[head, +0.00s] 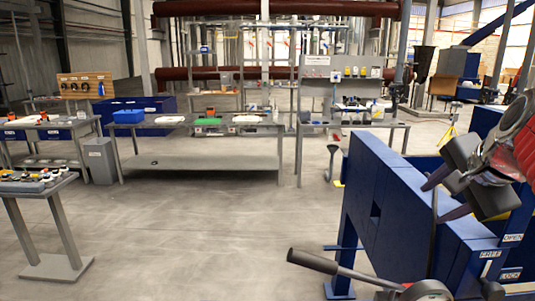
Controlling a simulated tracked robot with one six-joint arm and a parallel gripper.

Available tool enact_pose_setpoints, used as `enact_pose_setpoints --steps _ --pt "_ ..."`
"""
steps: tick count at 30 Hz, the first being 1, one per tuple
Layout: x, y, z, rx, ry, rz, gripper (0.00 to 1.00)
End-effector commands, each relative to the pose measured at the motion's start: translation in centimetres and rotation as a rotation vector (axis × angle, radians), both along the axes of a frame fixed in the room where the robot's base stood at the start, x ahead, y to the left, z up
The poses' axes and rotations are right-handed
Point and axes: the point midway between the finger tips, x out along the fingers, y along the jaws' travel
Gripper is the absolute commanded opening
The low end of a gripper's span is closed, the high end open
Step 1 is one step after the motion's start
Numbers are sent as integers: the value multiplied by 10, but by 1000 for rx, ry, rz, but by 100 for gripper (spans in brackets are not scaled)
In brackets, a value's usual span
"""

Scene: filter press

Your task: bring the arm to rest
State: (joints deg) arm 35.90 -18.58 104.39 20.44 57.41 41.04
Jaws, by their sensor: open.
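My gripper (432,202) is at the right of the head view, above or in front of the blue press frame (385,200). Its two dark fingers are spread apart, with no object seen between them. They point down and to the left. I cannot tell whether the fingertips touch the blue frame. My arm enters from the right edge, and most of it is out of view.
Workbenches (200,160) line the back. The middle floor is clear.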

Motion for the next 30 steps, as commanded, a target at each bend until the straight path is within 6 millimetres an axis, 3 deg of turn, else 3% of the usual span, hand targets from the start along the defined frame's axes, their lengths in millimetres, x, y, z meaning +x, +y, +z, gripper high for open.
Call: enact_pose_setpoints --steps 1,8,14,18,24,30 --pt "3 17 -8 -24 8 54 45" --pt "-2 86 -49 -164 58 313 45" --pt "-32 141 -94 -320 121 576 45" --pt "-64 171 -130 -447 173 777 45" --pt "-113 199 -181 -626 239 1056 45" --pt "-135 209 -205 -716 265 1199 45"
